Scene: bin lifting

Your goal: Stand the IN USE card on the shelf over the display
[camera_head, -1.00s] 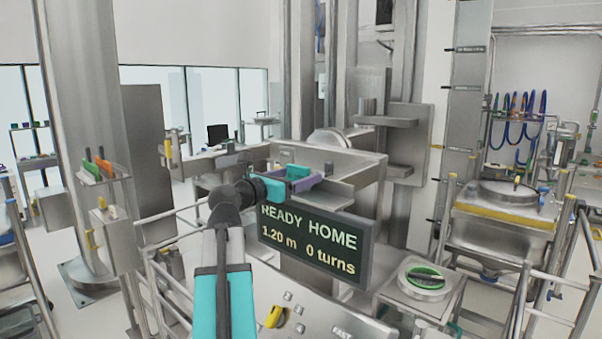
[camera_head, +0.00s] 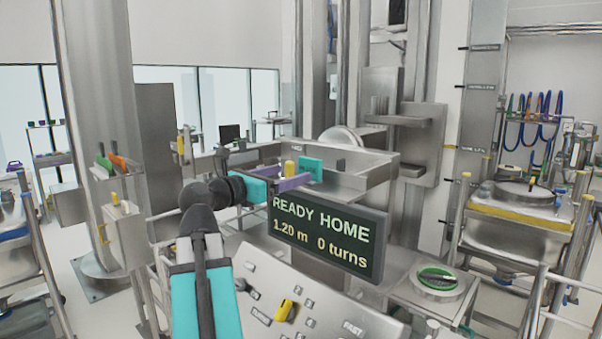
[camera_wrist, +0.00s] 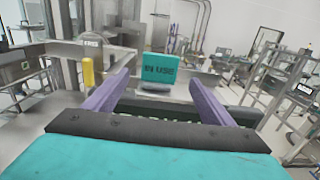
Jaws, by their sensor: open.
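The teal IN USE card (camera_head: 311,168) stands upright on the metal shelf (camera_head: 372,184) above the display (camera_head: 362,243). In the wrist view, the card (camera_wrist: 158,66) faces me with dark lettering, beyond my fingertips and roughly centred between them. My gripper (camera_wrist: 158,84) is open, with its two purple fingers wide apart and nothing between them. In the head view, my gripper (camera_head: 284,176) is at the left part of the shelf, left of the card, its near finger crossing in front of the shelf. The card's foot is partly hidden in the head view.
A yellow peg (camera_head: 289,167) stands near the far finger, left of the card, and shows in the wrist view (camera_wrist: 87,72). A sloped control panel (camera_head: 262,290) with a yellow knob (camera_head: 286,310) lies below the display. A round green-ringed dish (camera_head: 437,279) is at right.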

